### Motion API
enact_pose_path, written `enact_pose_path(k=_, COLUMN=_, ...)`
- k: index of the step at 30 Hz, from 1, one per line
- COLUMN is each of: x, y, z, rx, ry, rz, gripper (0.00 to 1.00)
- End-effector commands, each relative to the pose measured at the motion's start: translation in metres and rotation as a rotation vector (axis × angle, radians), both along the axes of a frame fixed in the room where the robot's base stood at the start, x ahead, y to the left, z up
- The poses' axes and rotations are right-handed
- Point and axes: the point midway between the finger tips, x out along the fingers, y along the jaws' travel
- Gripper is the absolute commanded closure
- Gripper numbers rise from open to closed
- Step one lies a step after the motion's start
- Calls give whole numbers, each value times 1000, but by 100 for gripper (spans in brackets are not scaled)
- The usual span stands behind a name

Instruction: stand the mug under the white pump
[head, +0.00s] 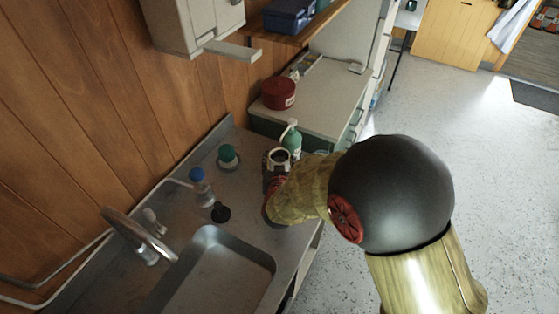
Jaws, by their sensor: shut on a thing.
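A green bottle (292,142) with a white pump (290,126) on top stands at the far end of the metal sink counter. Its spout points to the lower left. My gripper (270,165) is just in front and to the left of this bottle, low over the counter. It is shut on what looks like the mug (279,157), a pale round rim with a dark inside. The mug looks upright and close to the bottle. My forearm and wrist hide most of the gripper and the mug's lower part. I cannot tell if the mug touches the counter.
A blue-capped bottle (201,187), a green-topped item (228,156) and a black disc (221,212) stand left of my gripper. The sink (215,275) and tap (140,235) are nearer. A red tin (278,93) sits on the cabinet behind. A dispenser (198,25) hangs on the wall.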

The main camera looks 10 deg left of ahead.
Motion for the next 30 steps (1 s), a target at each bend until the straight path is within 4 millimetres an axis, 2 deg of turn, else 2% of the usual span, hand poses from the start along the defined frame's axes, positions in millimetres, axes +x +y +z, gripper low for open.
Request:
enact_pose_path(k=10, x=0, y=0, z=-1, rx=0, ry=1, rz=0, gripper=32)
enact_pose_path(k=22, x=0, y=0, z=4, rx=0, ry=0, rz=0, gripper=31)
enact_pose_path(k=26, x=-17, y=-2, z=10, rx=0, ry=1, rz=2, gripper=31)
enact_pose_path(k=30, x=-43, y=-5, z=22, rx=0, ry=0, rz=3, gripper=31)
